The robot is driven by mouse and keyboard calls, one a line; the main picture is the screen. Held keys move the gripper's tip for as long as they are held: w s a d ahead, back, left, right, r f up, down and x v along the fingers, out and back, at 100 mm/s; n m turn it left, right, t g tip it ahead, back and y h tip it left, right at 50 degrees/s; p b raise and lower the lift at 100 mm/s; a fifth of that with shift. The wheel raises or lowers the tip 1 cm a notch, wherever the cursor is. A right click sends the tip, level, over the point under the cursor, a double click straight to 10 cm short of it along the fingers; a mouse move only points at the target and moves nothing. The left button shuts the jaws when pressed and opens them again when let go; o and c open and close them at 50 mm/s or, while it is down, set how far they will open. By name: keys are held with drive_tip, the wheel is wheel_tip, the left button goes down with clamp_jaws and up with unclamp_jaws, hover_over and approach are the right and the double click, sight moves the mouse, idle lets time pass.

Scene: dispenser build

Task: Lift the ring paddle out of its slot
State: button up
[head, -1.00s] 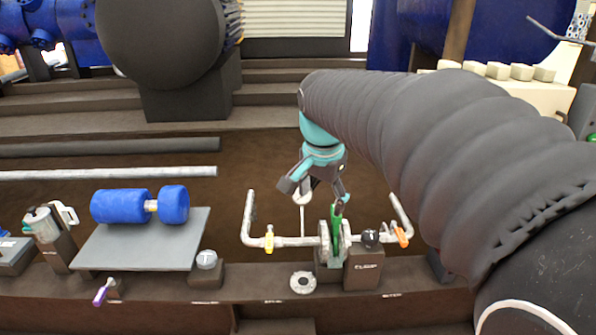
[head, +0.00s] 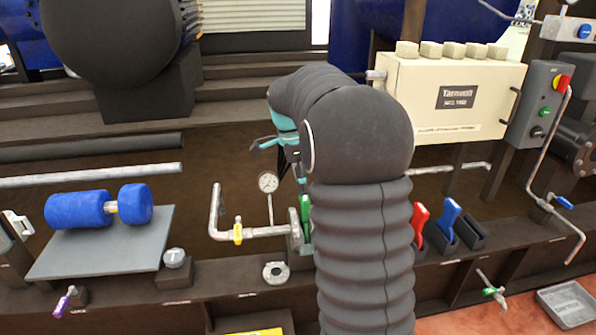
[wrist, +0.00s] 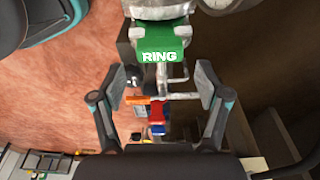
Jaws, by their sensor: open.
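The ring paddle is green. In the wrist view its top (wrist: 159,50), lettered RING, lies beyond my open fingers, near the top of the picture. In the head view a strip of the paddle (head: 305,213) stands upright beside a grey pipe flange (head: 294,228); my arm hides the rest. My gripper (wrist: 160,88) is open, with nothing between its fingers in the wrist view. In the head view my gripper (head: 283,156) is above the paddle and partly behind my arm. The paddle's lower part and seat are hidden.
A dial gauge (head: 268,183) stands close left of the paddle. A pipe with a yellow valve handle (head: 238,231) joins the flange. Red (head: 420,216) and blue (head: 450,213) paddles stand in a rack to the right. A loose ring (head: 276,272) lies in front.

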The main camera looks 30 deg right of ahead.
sight(305, 207)
drive_tip(key=f, duration=0.3)
drive_tip(key=d+f, duration=0.1)
drive_tip(key=f, duration=0.2)
drive_tip(key=f+b, duration=0.1)
drive_tip(key=f, duration=0.2)
drive_tip(key=shift+s+d+f, duration=0.2)
drive_tip(key=shift+f, duration=0.2)
drive_tip(key=c, duration=1.3)
drive_tip(key=shift+r, duration=0.2)
drive_tip(key=shift+r+p, duration=3.9)
drive_tip(key=shift+r, duration=1.45)
drive_tip(key=shift+r, duration=0.1)
drive_tip(key=shift+r+p, duration=0.45)
drive_tip(key=shift+r, duration=1.95)
